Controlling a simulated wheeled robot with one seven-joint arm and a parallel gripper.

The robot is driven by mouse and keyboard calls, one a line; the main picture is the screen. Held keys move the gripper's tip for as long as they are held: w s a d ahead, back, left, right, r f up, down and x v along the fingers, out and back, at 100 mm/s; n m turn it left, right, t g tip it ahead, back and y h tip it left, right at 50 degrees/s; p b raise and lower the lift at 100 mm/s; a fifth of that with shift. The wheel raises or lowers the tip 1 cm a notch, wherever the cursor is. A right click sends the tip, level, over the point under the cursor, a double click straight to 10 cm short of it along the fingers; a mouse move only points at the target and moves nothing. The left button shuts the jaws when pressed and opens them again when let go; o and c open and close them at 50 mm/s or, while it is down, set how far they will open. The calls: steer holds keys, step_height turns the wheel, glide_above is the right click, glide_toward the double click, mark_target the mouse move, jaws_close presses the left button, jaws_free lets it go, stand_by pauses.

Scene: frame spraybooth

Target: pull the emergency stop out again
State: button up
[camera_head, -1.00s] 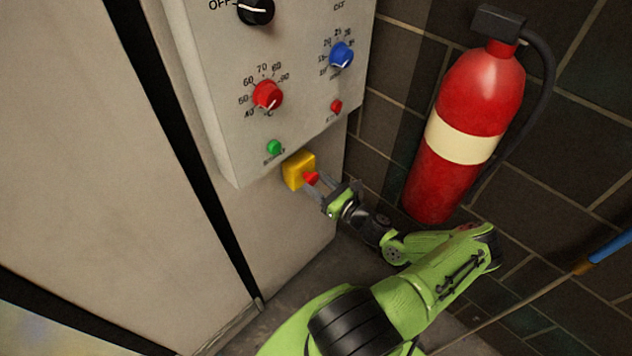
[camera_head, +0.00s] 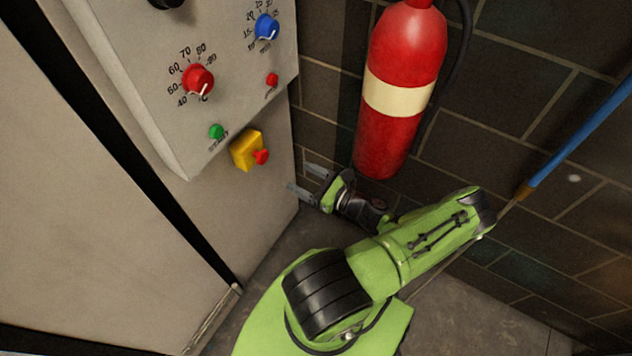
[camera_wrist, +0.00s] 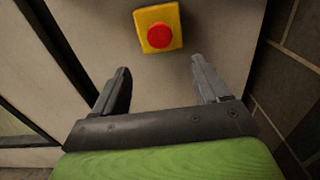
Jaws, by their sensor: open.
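The emergency stop is a red mushroom button (camera_head: 261,157) on a yellow box (camera_head: 243,151), fixed to the cabinet wall below the control panel. In the wrist view the red button (camera_wrist: 160,36) faces me on its yellow box (camera_wrist: 145,17), above and beyond my fingertips. My gripper (camera_head: 299,178) is open and empty, to the right of and a little below the button, clear of it. In the wrist view both fingers of my gripper (camera_wrist: 160,72) are spread, with bare cabinet wall between them. I cannot tell how far the button stands out.
The control panel (camera_head: 150,95) above carries a red dial (camera_head: 198,80), a blue dial (camera_head: 266,27), a green button (camera_head: 216,131) and a small red button (camera_head: 272,80). A fire extinguisher (camera_head: 400,90) hangs on the dark brick wall behind my gripper. A blue-ended pole (camera_head: 580,140) leans at right.

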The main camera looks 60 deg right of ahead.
steer(key=s, duration=0.4)
steer(key=shift+s, duration=0.25)
